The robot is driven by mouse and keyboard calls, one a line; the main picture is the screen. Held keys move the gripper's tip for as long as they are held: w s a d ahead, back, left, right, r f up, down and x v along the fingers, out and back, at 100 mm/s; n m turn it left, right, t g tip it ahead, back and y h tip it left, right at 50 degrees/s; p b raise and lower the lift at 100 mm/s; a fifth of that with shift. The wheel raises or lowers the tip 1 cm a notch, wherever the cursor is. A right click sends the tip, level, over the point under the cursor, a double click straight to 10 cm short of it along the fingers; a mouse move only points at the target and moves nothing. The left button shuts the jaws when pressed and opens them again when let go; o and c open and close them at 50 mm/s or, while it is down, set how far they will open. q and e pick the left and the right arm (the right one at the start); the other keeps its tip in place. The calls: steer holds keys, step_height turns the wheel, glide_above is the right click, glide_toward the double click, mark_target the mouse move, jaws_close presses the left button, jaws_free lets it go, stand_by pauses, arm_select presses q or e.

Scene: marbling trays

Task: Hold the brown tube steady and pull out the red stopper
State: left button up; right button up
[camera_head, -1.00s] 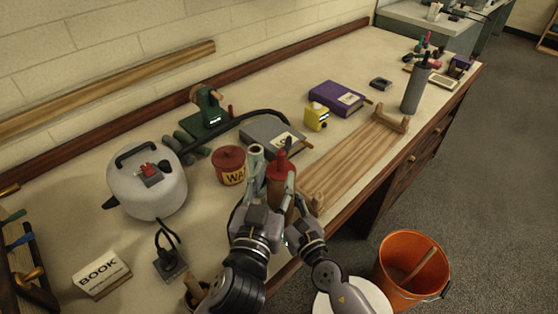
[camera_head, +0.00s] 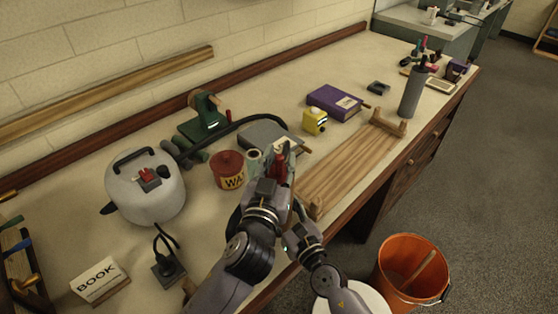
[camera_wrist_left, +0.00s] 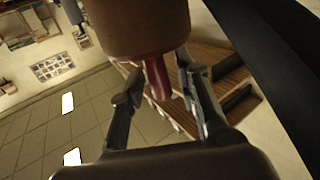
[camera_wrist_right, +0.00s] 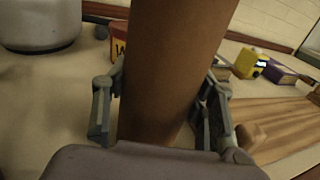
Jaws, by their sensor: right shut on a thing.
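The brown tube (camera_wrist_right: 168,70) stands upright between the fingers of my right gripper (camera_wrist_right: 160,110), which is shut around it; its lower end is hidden. In the head view my right gripper (camera_head: 296,208) is mostly behind the left arm. The red stopper (camera_wrist_left: 157,78) sticks out of the end of the brown tube (camera_wrist_left: 145,25) in the left wrist view. My left gripper (camera_wrist_left: 160,80) is open, with one finger on each side of the stopper and small gaps showing. In the head view the stopper (camera_head: 281,164) shows between the fingers of the left gripper (camera_head: 280,160).
A slatted wooden rack (camera_head: 352,160) lies to the right. An orange bucket (camera_head: 410,270) is on the floor.

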arm_select(q)
jaws_close()
stand_by(0.5)
stand_by(0.4)
